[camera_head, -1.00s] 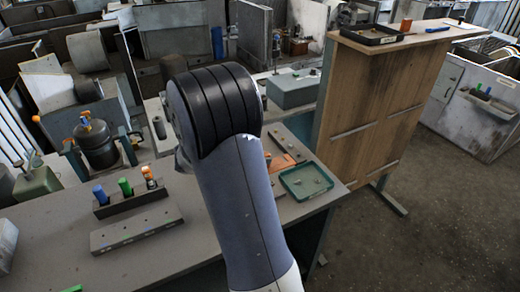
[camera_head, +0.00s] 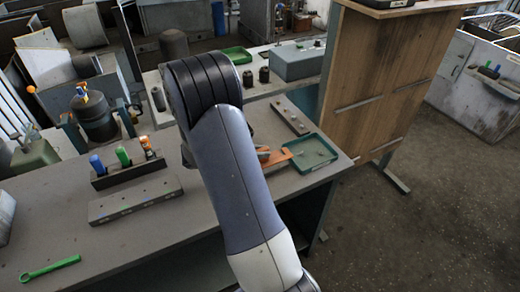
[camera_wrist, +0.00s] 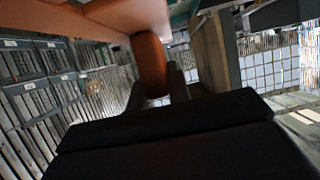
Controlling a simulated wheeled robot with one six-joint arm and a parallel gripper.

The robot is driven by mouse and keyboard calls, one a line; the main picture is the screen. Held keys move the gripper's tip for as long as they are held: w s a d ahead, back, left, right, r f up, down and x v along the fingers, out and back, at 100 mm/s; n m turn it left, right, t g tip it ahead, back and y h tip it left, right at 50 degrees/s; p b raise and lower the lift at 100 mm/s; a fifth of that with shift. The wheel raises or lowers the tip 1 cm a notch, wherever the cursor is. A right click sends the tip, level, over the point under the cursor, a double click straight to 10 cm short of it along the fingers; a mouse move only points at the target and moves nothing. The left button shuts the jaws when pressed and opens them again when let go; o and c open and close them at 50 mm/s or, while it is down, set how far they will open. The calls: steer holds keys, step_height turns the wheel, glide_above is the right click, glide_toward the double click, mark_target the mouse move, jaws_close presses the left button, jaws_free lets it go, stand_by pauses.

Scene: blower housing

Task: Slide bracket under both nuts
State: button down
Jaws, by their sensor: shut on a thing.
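An orange bracket (camera_head: 277,156) shows beside my arm on the workbench in the head view, next to a green tray. In the wrist view an orange part of it (camera_wrist: 150,62) stands between my two fingers, and a wider orange face spreads above. My gripper (camera_wrist: 157,84) is shut on this orange part. In the head view my arm hides most of the gripper and part of the bracket. I cannot make out the two nuts or the place they sit.
The green tray (camera_head: 308,154) holds small parts. A grey strip with studs (camera_head: 291,121) lies behind it. A grey block (camera_head: 135,199) and a rack of coloured handles (camera_head: 124,171) stand on the left. A green wrench (camera_head: 50,269) lies at front left. A wooden panel (camera_head: 375,85) stands right.

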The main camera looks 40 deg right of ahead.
steer(key=shift+w+d+f+b, duration=0.15)
steer(key=shift+f+b, duration=0.5)
steer(key=shift+f, duration=0.75)
steer(key=shift+w+a+f+b, duration=0.15)
steer(key=shift+f+b, duration=0.45)
steer(key=shift+f, duration=0.75)
steer(key=shift+f, duration=0.15)
steer(key=shift+w+f, duration=0.1)
steer(key=shift+f, duration=0.2)
steer(key=shift+w, duration=0.1)
steer(key=shift+w+d+p, duration=0.2)
steer(key=shift+w+p, duration=0.05)
steer(key=shift+w, duration=0.35)
steer(key=shift+w+d+p, duration=0.15)
steer(key=shift+w+p, duration=0.05)
steer(key=shift+w, duration=0.4)
steer(key=shift+w, duration=0.15)
steer(key=shift+w+d, duration=0.15)
steer(key=shift+w, duration=0.35)
steer(key=shift+w+f, duration=0.15)
